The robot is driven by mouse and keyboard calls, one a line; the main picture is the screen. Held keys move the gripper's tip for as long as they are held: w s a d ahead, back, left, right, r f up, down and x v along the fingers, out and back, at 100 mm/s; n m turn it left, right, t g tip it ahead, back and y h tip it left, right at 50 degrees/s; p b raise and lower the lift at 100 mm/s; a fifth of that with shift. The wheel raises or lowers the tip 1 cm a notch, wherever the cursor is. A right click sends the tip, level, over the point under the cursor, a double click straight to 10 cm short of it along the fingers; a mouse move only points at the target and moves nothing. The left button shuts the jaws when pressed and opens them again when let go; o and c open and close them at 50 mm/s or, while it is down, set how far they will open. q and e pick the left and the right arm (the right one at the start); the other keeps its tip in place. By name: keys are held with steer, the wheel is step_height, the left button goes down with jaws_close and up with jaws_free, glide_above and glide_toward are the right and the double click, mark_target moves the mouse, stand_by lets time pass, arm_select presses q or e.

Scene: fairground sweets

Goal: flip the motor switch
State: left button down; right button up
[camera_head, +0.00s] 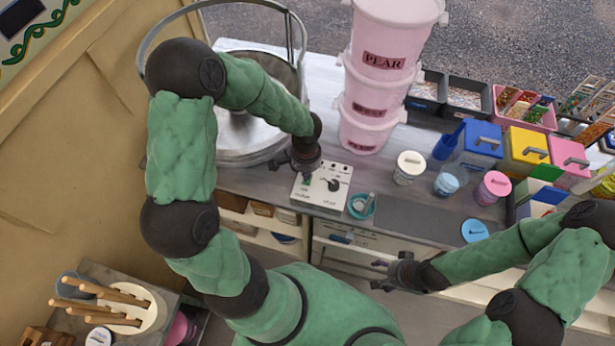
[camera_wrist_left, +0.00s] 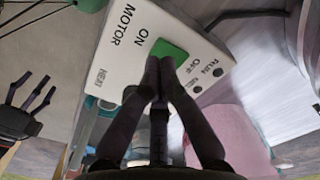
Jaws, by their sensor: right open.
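The white control box (camera_head: 317,192) stands on the counter in front of the metal candy-floss bowl. It has a dark knob (camera_head: 334,185) and a green switch (camera_wrist_left: 167,50), beside the words MOTOR and ON in the left wrist view. My left gripper (camera_head: 304,176) is over the box's left side. In the left wrist view its fingers (camera_wrist_left: 160,75) are together with nothing between them, and the tips overlap the green switch's edge. I cannot tell whether they touch it. My right gripper (camera_head: 380,274) is open and empty, in front of the counter.
The metal bowl (camera_head: 240,145) is behind and left of the box. A teal dish (camera_head: 361,206) sits just right of the box. Stacked pink tubs (camera_head: 368,110) stand behind it. A white-lidded cup (camera_head: 409,167) and several coloured containers are further right.

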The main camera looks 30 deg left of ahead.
arm_select(q)
steer(key=shift+f+b, duration=1.1)
steer(key=shift+f, duration=0.1)
stand_by(0.6)
steer(key=shift+r, duration=0.15)
steer(key=shift+r+p, duration=2.7)
steer(key=shift+r, duration=0.75)
steer(key=shift+f, duration=0.1)
